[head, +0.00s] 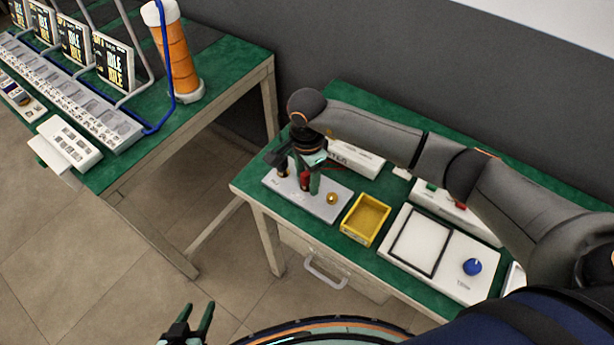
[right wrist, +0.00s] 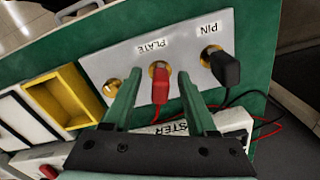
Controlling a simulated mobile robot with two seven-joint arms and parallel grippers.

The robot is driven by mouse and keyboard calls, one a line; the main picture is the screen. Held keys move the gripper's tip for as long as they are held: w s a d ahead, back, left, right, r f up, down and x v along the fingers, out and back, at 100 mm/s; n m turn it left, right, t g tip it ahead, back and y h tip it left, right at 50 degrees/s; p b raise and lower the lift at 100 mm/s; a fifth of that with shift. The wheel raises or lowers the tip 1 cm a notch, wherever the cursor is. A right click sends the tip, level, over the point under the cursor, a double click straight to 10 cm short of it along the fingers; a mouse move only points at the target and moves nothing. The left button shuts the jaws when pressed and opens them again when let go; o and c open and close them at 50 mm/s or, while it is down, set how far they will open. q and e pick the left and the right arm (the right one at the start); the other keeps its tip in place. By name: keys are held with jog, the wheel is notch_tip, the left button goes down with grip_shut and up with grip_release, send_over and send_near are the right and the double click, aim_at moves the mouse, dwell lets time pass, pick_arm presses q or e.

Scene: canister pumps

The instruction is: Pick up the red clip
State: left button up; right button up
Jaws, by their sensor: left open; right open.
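The red clip (right wrist: 160,86) stands on the brass post marked PLATE on a light grey panel (right wrist: 120,68). In the head view the red clip (head: 305,179) is partly covered by my right gripper. My right gripper (right wrist: 157,74) is open, one green finger to each side of the red clip in the right wrist view; I cannot tell whether they touch it. In the head view my right gripper (head: 306,172) reaches down over the panel (head: 325,210). My left gripper (head: 199,322) is open and empty above the floor at the bottom.
A black clip (right wrist: 226,68) on the PIN post stands close to the right finger. A bare brass post (right wrist: 112,86) is to the left. A yellow tray (head: 365,219) lies beside the panel. A white tester box (head: 354,160) with red and black cables stands behind.

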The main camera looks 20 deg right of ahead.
jog(key=shift+f, duration=0.15)
grip_shut()
dwell(0.4)
